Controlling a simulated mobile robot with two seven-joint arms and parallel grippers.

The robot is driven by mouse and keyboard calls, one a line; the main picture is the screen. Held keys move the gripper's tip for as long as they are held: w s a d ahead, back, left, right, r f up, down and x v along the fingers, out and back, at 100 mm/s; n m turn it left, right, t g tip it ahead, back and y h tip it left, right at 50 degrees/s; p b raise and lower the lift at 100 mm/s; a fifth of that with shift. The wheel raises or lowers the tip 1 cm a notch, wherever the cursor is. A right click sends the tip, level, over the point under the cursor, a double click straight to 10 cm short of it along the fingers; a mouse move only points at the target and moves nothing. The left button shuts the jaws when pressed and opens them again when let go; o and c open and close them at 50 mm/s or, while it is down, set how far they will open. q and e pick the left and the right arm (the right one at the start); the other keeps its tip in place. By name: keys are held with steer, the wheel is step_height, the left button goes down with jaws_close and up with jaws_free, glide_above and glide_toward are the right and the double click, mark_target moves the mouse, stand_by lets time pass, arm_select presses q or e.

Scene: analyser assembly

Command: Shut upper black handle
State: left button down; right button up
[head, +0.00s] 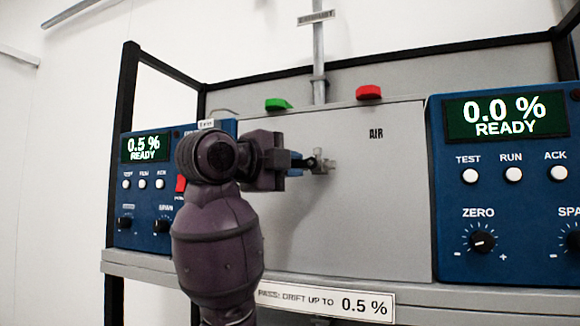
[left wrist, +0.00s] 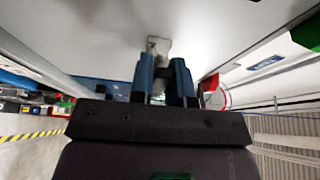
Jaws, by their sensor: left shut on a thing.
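A small metal valve fitting (head: 322,167) sticks out of the front of the grey AIR panel. It also shows in the left wrist view (left wrist: 158,47), just beyond my fingertips. My left gripper (head: 298,162) comes in from the left, with its blue fingertips at this fitting. In the left wrist view the two blue fingers (left wrist: 163,75) stand either side of a dark piece, which looks like the black handle (left wrist: 161,86). The gripper is shut on it. The fingers hide most of the handle, so its angle cannot be told. My right gripper is not in view.
A blue analyser reading 0.5 % (head: 152,205) stands left, partly behind my arm. Another reading 0.0 % (head: 508,200) stands right. Green (head: 277,104) and red (head: 368,92) handles sit on the top edge of the grey panel (head: 385,215). A shelf edge (head: 450,297) runs below.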

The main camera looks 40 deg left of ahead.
arm_select(q)
steer(key=f+n+b, duration=0.1)
steer(key=n+t+b, duration=0.1)
steer(key=n, duration=0.1)
steer(key=shift+d+f+b, duration=0.1)
steer(key=shift+f+b, duration=0.25)
steer(key=d+n+t+y, duration=0.1)
steer(key=n+y, duration=0.1)
steer(key=n, duration=0.4)
steer(key=d+f+n+t+y, duration=0.1)
steer(key=n+y, duration=0.2)
steer(key=n, duration=0.3)
steer(key=w+d+f+n+y, duration=0.1)
steer(key=n+y, duration=0.1)
steer(key=n, duration=0.4)
steer(key=shift+d+f+n+t+y, duration=0.2)
steer(key=shift+d+n+t+y, duration=0.15)
steer(key=shift+n+t+y, duration=0.05)
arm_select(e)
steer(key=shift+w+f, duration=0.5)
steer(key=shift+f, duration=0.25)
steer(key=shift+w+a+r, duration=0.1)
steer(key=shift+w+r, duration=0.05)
